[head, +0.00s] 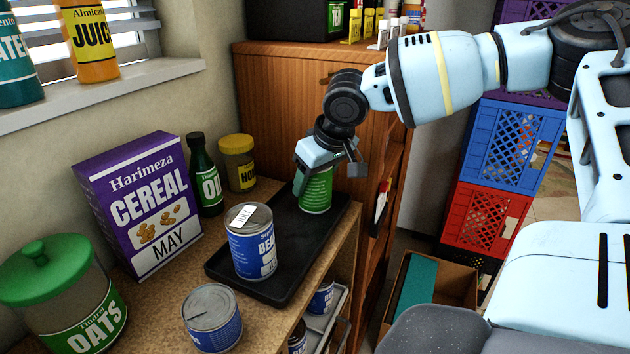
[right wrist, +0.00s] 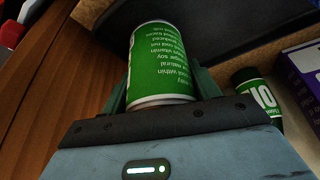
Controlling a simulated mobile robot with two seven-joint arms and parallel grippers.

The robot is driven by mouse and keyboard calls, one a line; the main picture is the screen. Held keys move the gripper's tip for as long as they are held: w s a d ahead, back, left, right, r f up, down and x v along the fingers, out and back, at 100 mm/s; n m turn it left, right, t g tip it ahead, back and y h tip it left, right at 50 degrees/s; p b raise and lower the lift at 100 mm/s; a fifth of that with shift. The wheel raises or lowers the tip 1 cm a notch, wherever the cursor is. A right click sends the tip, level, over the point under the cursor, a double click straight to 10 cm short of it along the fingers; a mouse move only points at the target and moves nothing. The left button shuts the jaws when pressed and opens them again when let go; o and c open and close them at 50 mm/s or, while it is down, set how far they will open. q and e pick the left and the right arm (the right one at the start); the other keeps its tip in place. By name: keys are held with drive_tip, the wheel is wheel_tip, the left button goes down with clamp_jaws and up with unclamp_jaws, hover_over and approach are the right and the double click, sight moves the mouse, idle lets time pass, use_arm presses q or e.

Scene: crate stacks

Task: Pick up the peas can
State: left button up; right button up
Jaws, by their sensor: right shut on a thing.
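A can with a green label (head: 316,192) stands on the far end of a black tray (head: 272,292). Its front name is not readable, so I cannot confirm that it is peas. My right gripper (head: 321,168) comes down over it from above and is shut on it. In the right wrist view the green can (right wrist: 160,62) sits between the fingers, with small white print showing. I cannot tell whether it is still touching the tray. My left gripper is not in view.
A blue beans can (head: 254,250) stands on the tray's near part. Another blue can (head: 212,322), an oats jar (head: 75,310), a cereal box (head: 140,205), an oil bottle (head: 204,175) and a yellow-lidded jar (head: 238,165) surround it. A wooden cabinet (head: 285,95) rises behind.

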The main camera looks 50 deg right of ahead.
drive_tip(key=shift+r, duration=0.55)
wheel_tip(320, 180, up, 3)
drive_tip(key=shift+w+f, duration=0.1)
drive_tip(key=shift+f, duration=0.1)
drive_tip(key=s+a+r+p, duration=0.1)
drive_tip(key=s+a, duration=0.4)
drive_tip(key=s, duration=1)
drive_tip(key=shift+a+r+p, duration=0.15)
drive_tip(key=shift+a+p, duration=0.05)
drive_tip(key=shift+p, duration=0.7)
drive_tip(key=shift+s, duration=0.15)
